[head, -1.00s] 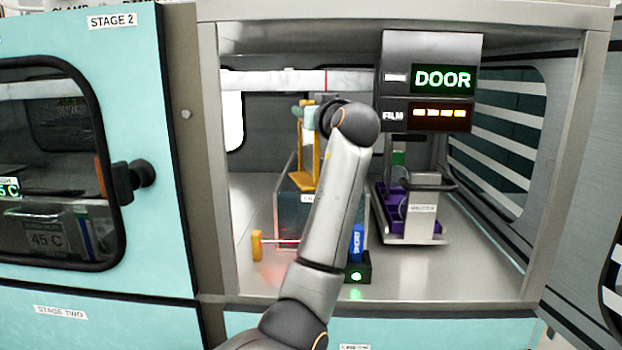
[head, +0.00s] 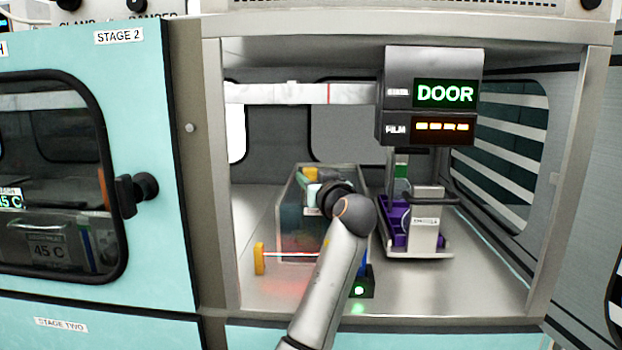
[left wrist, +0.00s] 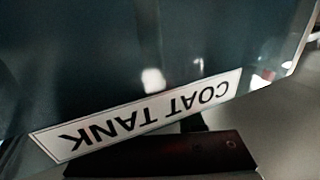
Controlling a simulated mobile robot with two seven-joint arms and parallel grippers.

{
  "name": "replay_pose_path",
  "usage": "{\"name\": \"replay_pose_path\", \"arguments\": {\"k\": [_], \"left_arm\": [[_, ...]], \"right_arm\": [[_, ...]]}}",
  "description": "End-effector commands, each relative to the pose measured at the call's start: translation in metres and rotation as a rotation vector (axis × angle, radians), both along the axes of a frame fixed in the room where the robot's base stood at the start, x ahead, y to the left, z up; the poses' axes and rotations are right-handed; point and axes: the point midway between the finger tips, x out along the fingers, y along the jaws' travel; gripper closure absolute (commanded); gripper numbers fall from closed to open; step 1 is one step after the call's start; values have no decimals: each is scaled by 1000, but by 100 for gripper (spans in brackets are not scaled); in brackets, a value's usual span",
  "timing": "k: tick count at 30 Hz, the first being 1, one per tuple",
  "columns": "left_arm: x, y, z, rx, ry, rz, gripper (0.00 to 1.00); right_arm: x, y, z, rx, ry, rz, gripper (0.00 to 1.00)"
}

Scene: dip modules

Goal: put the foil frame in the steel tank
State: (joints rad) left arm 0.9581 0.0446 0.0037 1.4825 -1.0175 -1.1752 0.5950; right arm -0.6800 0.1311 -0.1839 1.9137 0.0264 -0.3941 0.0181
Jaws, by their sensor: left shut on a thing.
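The foil frame, a yellow-orange piece (head: 308,174), shows only by its top at the tank's far left. Its lower part is hidden, apparently down inside the tank. The tank (head: 297,235) is a clear-sided box with dark contents; in the left wrist view its wall carries an upside-down "COAT TANK" label (left wrist: 150,115). My left gripper (head: 312,189) is shut on the frame at the height of the tank's rim, its fingertips partly hidden by my own wrist. My right gripper is in neither view.
A yellow post (head: 259,258) with a red glowing beam stands left of the tank front. A black box with a green light (head: 359,289) sits at front. A purple-based device (head: 425,232) stands right. A DOOR/FILM display (head: 429,98) hangs above.

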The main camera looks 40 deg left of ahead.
Motion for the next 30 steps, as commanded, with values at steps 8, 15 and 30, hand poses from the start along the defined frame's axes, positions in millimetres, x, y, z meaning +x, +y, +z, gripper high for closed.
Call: {"name": "replay_pose_path", "arguments": {"k": [8,15,30], "left_arm": [[0,0,-2,0,0,0,47],[0,0,-2,-1,1,0,33],[-30,-43,-3,-5,-3,-4,33]], "right_arm": [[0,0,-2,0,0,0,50],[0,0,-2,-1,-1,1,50],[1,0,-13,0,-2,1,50]]}}
